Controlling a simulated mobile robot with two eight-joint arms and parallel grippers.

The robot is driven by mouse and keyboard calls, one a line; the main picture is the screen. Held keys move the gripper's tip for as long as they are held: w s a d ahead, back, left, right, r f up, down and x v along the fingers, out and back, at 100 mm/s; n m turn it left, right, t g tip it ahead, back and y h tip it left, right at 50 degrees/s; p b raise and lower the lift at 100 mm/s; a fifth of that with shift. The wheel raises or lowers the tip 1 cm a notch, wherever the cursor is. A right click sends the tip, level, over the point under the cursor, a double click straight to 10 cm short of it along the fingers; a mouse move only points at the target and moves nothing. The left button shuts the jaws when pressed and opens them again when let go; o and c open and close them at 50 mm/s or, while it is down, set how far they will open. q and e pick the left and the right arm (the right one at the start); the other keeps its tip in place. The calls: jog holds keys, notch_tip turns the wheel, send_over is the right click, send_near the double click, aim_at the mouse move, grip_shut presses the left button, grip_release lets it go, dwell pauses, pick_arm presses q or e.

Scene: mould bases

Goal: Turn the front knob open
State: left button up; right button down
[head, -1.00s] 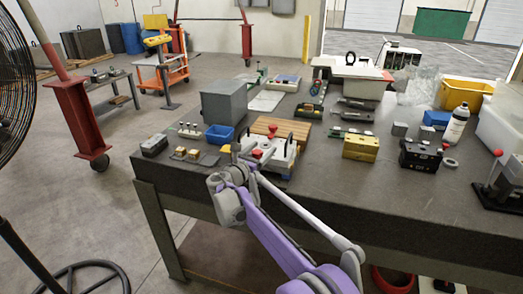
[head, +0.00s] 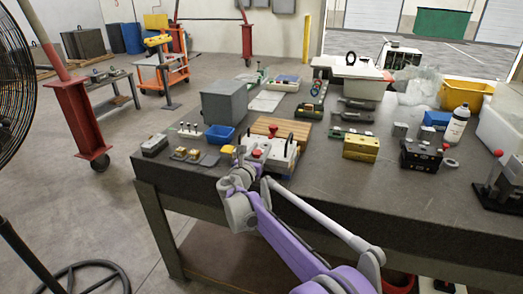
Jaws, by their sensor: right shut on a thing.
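A light grey mould base (head: 283,158) with red-topped parts (head: 257,154) sits near the front edge of the workbench. My right gripper (head: 240,157) is at the left front side of this mould base. It is shut on the front knob, which is small here and mostly hidden by the fingers and wrist. My right arm comes in from the lower right, in front of the bench edge. My left gripper is not in view.
A slatted wooden block (head: 266,126) lies just behind the mould base. A blue bin (head: 220,135) and a grey box (head: 224,103) stand behind left. A yellow block (head: 361,147) and black block (head: 421,155) stand to the right. The bench front (head: 340,185) is clear.

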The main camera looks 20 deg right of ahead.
aim_at(258, 157)
jog(key=shift+a+n+t+y+p, duration=0.1)
jog(key=shift+n+t+y+p, duration=0.2)
jog(key=shift+n+t+y, duration=0.7)
jog(key=y, duration=0.1)
jog(key=n+y+p, duration=0.1)
jog(key=shift+w+a+r+y, duration=0.15)
jog(key=shift+a+y, duration=0.05)
jog(key=shift+y, duration=0.2)
jog(key=shift+a+n+t+y+p, duration=0.2)
jog(key=shift+n+t+y+p, duration=0.3)
jog(key=shift+n+y+p, duration=0.5)
jog(key=shift+w+a+n+y+p, duration=0.15)
jog(key=shift+n+y+p, duration=0.15)
jog(key=shift+y+p, duration=0.6)
jog(key=shift+h, duration=0.3)
jog(key=shift+c, duration=1.9)
grip_release()
jog(key=s, duration=0.3)
jog(key=s+a, duration=0.1)
jog(key=s, duration=0.6)
jog(key=shift+s+a, duration=0.25)
jog(key=shift+s, duration=0.15)
